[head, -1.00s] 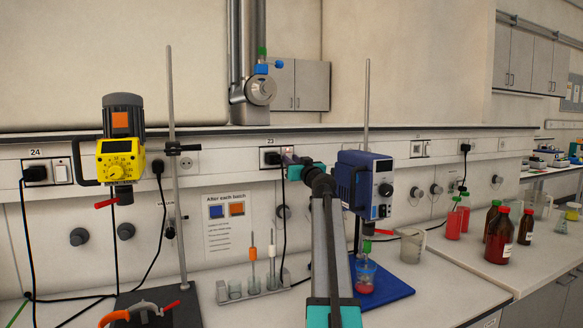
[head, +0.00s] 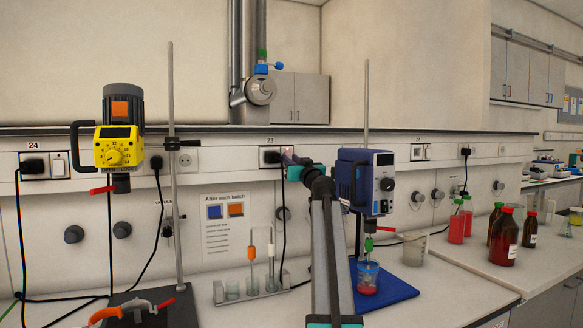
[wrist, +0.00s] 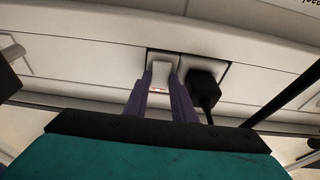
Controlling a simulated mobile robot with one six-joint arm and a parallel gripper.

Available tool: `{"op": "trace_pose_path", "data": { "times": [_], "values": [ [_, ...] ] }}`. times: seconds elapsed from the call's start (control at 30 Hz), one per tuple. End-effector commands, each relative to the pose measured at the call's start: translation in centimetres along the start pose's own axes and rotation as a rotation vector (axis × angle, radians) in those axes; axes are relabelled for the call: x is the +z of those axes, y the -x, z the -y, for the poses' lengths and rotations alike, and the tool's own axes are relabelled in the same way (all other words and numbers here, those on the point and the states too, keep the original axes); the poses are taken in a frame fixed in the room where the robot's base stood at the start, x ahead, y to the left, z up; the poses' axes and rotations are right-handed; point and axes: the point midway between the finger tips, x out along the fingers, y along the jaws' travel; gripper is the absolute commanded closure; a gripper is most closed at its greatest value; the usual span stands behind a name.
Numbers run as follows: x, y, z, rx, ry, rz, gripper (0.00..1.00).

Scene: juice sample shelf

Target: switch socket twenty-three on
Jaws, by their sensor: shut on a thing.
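Socket 23 (head: 270,157) is on the wall panel behind the bench, with a black plug in it, which also shows in the wrist view (wrist: 204,88). Its white rocker switch (wrist: 160,70) sits beside the plug, and a small red strip shows at the rocker's lower end in that view. My gripper (wrist: 161,82) is at the switch, its two purple fingers shut on it from either side. In the head view my gripper (head: 288,158) hides most of the switch. I cannot tell whether the rocker is pressed to on.
A blue stirrer (head: 362,182) on a stand is close to the right of my arm. Socket 24 (head: 34,166) and a yellow stirrer (head: 118,148) are at left. A tube rack (head: 252,291) stands on the bench left of my arm. Red bottles (head: 503,238) stand at right.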

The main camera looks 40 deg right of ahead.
Motion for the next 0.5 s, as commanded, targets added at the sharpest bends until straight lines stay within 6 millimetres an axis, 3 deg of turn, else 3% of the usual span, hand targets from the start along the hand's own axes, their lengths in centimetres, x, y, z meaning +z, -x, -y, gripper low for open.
{"op": "trace_pose_path", "data": {
  "times": [0.5],
  "values": [
    [0.01, 0.02, -0.07, 0.004, -0.001, -0.044, 0.99]
  ]
}}
